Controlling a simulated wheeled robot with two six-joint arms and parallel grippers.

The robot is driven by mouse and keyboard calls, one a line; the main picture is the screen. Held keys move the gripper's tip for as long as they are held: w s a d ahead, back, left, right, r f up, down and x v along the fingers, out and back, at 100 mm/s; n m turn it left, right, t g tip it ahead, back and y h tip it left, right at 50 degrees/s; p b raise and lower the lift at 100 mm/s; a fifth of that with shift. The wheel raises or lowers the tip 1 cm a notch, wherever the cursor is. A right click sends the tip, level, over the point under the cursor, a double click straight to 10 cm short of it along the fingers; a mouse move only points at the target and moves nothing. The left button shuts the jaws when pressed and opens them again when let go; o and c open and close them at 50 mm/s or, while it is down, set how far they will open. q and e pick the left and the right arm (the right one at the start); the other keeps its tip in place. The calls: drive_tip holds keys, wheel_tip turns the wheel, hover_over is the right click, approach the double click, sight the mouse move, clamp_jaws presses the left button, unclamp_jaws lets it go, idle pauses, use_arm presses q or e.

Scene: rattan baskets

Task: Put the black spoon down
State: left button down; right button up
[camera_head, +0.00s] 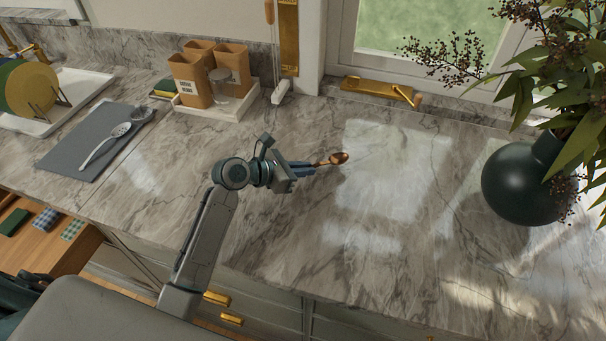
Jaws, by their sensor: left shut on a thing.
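My left gripper (304,169) is over the marble counter, left of the picture's centre, with its fingers pointing right. It is shut on a spoon whose rounded bowl (339,158) sticks out past the fingertips. This spoon looks copper-brown rather than black. Most of its handle is hidden by the fingers. The spoon looks roughly level; I cannot tell whether it touches the counter. My right gripper does not show.
A grey mat (80,158) with a pale slotted spoon (107,143) lies at the left. Brown canisters (190,88) stand on a white tray (213,111) behind. A dark vase (522,187) with a plant stands right. The counter (300,240) between is clear.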

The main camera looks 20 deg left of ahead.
sight(303, 184)
use_arm(q)
drive_tip(key=shift+s+f, duration=0.1)
drive_tip(key=shift+f, duration=1.45)
drive_tip(key=shift+f+p, duration=0.1)
drive_tip(key=shift+p, duration=0.2)
drive_tip(key=c, duration=1.5)
unclamp_jaws()
